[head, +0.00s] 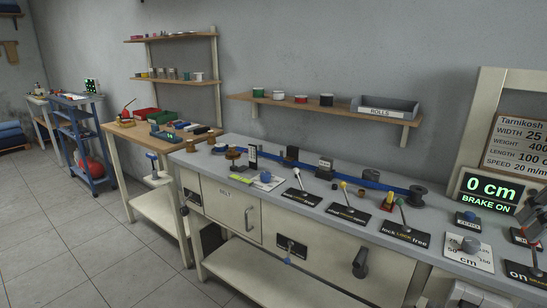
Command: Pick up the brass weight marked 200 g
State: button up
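No weight marked 200 g can be made out; any such marking is too small to read. A brownish, brass-like round piece (233,152) stands on the left part of the long grey bench (300,178). I cannot tell whether it is a weight.
The bench carries levers on black plates (405,233), a dark spool (417,196) and a "0 cm" display (489,191). A wooden table (150,132) with red and green bins and a blue cart (85,145) stand left. Tiled floor (80,240) is open at front left.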

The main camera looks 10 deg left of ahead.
aim_at(232, 153)
jog(key=i+j, duration=0.15)
jog(key=j, duration=0.3)
jog(key=i+j, duration=0.1)
jog(key=j, duration=0.35)
jog(key=i+j+z, duration=0.1)
jog(key=j, duration=0.35)
jog(key=i+j, duration=0.2)
jog(key=j, duration=0.25)
jog(key=i+j+z, duration=0.1)
jog(key=j, duration=0.35)
jog(key=i+j, duration=0.1)
jog(key=j, duration=0.35)
jog(key=i+j, duration=0.1)
jog(key=j, duration=0.35)
jog(key=i+j, duration=0.15)
jog(key=j, duration=0.25)
jog(key=i+j, duration=0.2)
jog(key=j, duration=0.15)
jog(key=i+j+z, duration=0.1)
jog(key=j, duration=0.3)
jog(key=i+j, duration=0.2)
jog(key=j, duration=0.2)
jog(key=i+j, duration=0.15)
jog(key=j, duration=0.2)
jog(key=z, duration=0.85)
